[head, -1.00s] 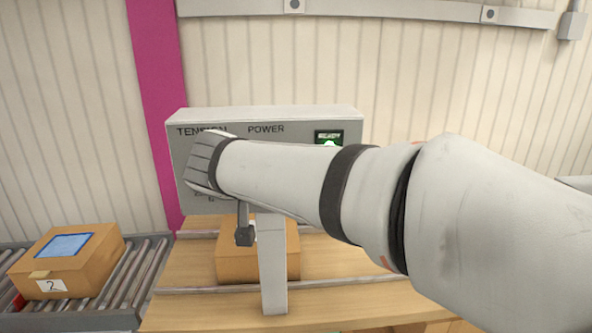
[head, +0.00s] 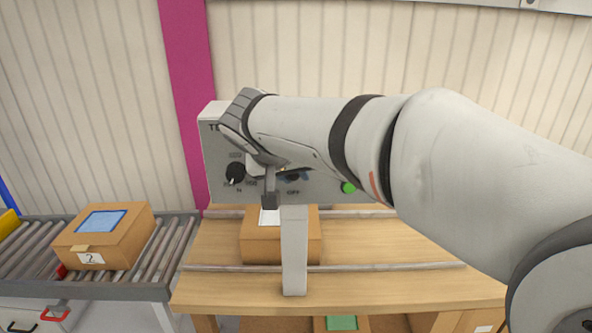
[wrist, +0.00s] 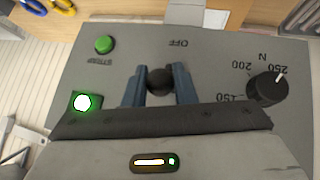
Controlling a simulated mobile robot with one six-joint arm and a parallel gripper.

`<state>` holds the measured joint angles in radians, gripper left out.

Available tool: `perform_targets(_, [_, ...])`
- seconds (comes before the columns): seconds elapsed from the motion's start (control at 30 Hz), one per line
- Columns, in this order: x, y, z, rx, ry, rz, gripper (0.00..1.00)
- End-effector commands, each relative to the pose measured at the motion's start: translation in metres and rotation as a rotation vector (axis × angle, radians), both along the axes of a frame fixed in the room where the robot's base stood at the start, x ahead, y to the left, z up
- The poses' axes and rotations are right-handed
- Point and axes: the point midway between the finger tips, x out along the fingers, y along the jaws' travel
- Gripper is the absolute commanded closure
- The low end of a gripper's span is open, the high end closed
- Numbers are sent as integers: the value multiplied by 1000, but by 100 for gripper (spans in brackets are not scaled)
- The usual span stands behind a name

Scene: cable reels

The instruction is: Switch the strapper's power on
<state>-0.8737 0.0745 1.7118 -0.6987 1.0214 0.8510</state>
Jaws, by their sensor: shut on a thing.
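The strapper's grey control panel (head: 215,150) stands above the wooden table, partly behind my arm. In the wrist view the panel appears upside down. My gripper (wrist: 160,86) has its two blue-grey fingers on either side of the dark round power switch (wrist: 160,80), shut on it. The word OFF shows just beyond the switch; which way the switch points cannot be told. A bright green-white light (wrist: 82,102) glows in a dark square on the panel. In the head view my gripper (head: 269,195) hangs in front of the panel, and the POWER label is hidden.
The black tension dial (wrist: 267,88) and a green button (wrist: 105,45) flank the switch. A carton (head: 262,245) sits on the table (head: 390,283) behind a grey upright (head: 294,255). Another carton (head: 120,235) labelled 2 rests on the roller conveyor (head: 165,255) at left.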

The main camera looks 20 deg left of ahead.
Motion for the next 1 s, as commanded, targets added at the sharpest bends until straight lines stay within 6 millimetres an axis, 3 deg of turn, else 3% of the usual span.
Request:
perform_targets(0.03, [-1,0,-1,1,4,-1,100])
perform_targets(0.07, [-1,0,-1,1,4,-1,73])
perform_targets(0.27, [0,-1,-1,0,3,-4,57])
perform_targets(0.63, [-5,0,6,3,0,-2,56])
perform_targets(1.0, [-45,4,49,3,1,-1,56])
